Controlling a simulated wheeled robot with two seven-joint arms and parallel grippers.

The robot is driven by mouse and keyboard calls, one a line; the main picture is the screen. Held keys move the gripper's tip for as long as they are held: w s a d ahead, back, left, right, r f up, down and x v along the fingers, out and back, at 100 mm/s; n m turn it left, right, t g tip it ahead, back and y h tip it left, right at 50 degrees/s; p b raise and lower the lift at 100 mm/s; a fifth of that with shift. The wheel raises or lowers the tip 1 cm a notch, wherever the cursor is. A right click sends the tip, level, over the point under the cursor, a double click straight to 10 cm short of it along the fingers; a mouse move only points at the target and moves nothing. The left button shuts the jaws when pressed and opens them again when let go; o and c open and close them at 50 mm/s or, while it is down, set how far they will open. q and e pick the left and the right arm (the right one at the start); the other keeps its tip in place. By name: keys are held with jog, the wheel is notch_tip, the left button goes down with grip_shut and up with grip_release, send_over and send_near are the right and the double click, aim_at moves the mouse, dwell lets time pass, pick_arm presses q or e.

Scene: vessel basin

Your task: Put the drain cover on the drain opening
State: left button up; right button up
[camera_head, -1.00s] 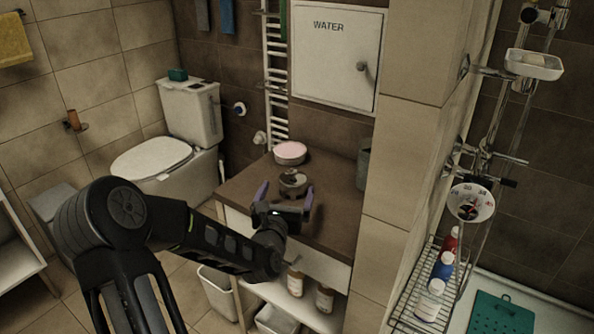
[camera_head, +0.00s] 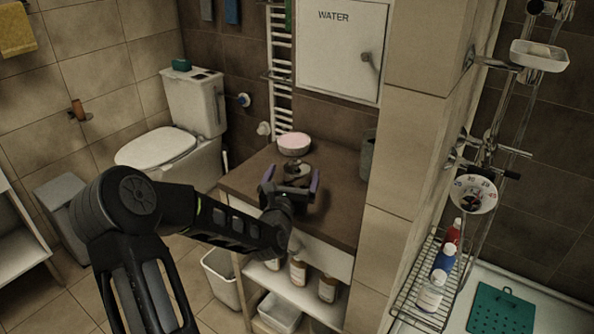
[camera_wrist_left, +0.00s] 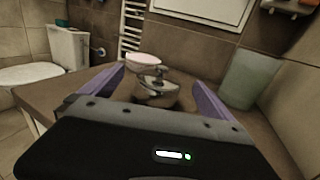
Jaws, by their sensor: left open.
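A small round grey metal piece with a raised top (camera_head: 298,170) stands on the brown counter; it looks like the drain cover, though I cannot be sure. It also shows in the left wrist view (camera_wrist_left: 157,86), ahead of my fingers and between their lines. My left gripper (camera_head: 291,180) is open, its purple fingers spread on either side of the piece in the head view. Its fingers also show in the left wrist view (camera_wrist_left: 158,78); nothing is held. I cannot make out a drain opening. My right gripper is not in view.
A pink-topped round dish (camera_head: 294,143) sits just behind the piece. A grey-green cup (camera_head: 367,158) stands at the counter's right by the tiled wall. The brown counter (camera_head: 340,215) is otherwise clear. Bottles (camera_head: 298,273) stand on the shelf below.

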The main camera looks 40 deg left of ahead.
aim_at(297, 166)
pick_arm(q)
jog(key=x, duration=0.5)
jog(key=shift+p, duration=0.35)
jog(key=shift+d, duration=0.1)
jog(key=c, duration=1.6)
notch_tip(297, 166, up, 10)
jog(key=shift+r, duration=0.1)
dwell(0.6)
